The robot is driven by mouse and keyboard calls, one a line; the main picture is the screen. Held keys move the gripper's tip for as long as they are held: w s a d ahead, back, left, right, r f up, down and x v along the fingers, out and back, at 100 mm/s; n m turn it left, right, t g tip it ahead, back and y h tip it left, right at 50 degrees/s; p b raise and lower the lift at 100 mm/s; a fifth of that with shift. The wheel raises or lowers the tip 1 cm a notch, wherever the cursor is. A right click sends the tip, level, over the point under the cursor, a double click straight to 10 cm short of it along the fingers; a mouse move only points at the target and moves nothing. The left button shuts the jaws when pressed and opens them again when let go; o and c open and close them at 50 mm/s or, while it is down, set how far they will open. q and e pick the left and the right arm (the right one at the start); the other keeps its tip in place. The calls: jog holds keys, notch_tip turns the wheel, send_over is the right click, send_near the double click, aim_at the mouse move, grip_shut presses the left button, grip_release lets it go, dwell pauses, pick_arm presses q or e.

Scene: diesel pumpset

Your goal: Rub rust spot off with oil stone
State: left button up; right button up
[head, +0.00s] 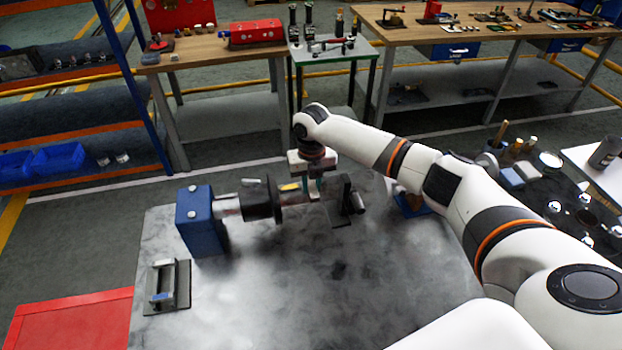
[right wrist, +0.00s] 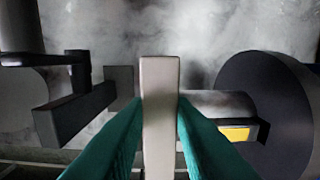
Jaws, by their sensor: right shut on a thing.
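My right gripper (head: 315,190) reaches over the shaft assembly on the grey table (head: 290,310). Its teal fingers (right wrist: 160,108) are shut on a pale grey oil stone (right wrist: 160,75), held between them over the shaft (right wrist: 222,102). I cannot tell whether the stone touches the shaft. The shaft also shows in the head view (head: 228,205), between a blue block (head: 197,220) and a dark drum (head: 260,201). The drum is right of the stone in the right wrist view (right wrist: 265,100). No rust spot can be made out. My left gripper is not in view.
A black bracket (right wrist: 85,112) stands close left of the stone. A yellow piece (right wrist: 236,133) sits beside the drum. A grey fixture with a handle (head: 163,290) lies at the table's front left. The table's front middle is clear. Workbenches (head: 490,35) stand behind.

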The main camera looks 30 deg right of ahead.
jog(key=shift+w+d+f+b, duration=0.15)
jog(key=shift+w+f+b, duration=0.1)
jog(key=shift+w+b, duration=0.4)
jog(key=shift+w+r, duration=0.15)
jog(key=shift+w, duration=0.25)
